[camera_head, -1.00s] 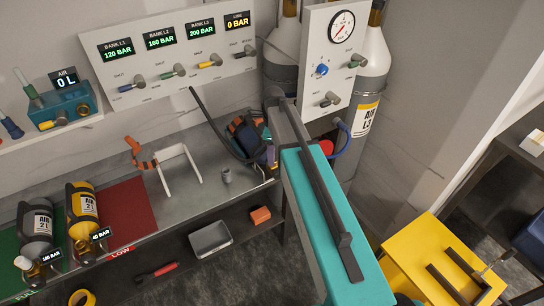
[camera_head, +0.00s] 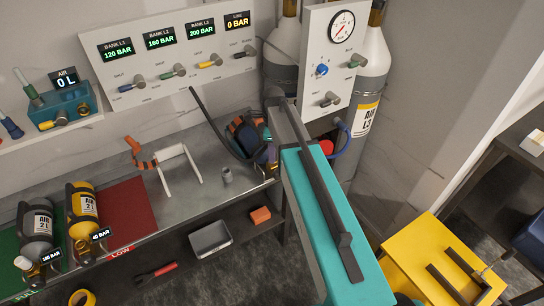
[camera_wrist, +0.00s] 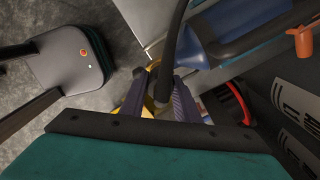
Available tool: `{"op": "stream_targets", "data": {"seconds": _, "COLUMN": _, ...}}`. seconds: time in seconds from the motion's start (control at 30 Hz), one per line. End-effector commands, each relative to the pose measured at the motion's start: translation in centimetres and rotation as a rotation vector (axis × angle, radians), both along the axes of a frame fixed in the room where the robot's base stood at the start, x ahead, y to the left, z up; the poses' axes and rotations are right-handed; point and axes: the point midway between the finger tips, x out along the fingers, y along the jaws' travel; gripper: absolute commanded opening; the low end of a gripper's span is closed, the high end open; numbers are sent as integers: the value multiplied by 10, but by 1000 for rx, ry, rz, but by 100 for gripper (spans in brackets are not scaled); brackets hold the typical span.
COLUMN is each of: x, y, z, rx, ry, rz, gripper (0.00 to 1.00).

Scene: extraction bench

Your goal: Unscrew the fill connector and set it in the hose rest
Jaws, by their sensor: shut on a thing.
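My gripper (camera_wrist: 161,98) is at the lower middle of the wrist view, its two purple-grey fingers shut around a dark fitting, which I take as the fill connector (camera_wrist: 163,84). A black hose (camera_wrist: 175,32) runs up from it. Something yellow shows behind the fingers; whether the thread is still engaged is hidden. In the head view my gripper (camera_head: 268,153) is small and partly covered by my teal arm, near the bench's right end. A small grey cup-like holder (camera_head: 227,176) and a white frame (camera_head: 181,172) stand on the bench; I cannot tell which is the hose rest.
Two cylinders, grey (camera_head: 38,225) and yellow (camera_head: 84,208), lie at the bench's left. An orange-and-black item (camera_head: 137,151) sits beside the white frame. A valve panel (camera_head: 170,62) and gauge panel (camera_head: 326,60) stand behind. A yellow cart (camera_head: 425,255) is at right.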

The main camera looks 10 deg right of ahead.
Motion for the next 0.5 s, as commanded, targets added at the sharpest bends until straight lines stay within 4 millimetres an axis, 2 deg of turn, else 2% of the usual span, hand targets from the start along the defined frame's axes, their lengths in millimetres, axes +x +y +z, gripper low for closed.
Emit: {"op": "stream_targets", "data": {"seconds": 0.5, "x": -1, "y": 0, "z": 0, "rx": 1, "ry": 2, "rz": 348, "gripper": 2}}
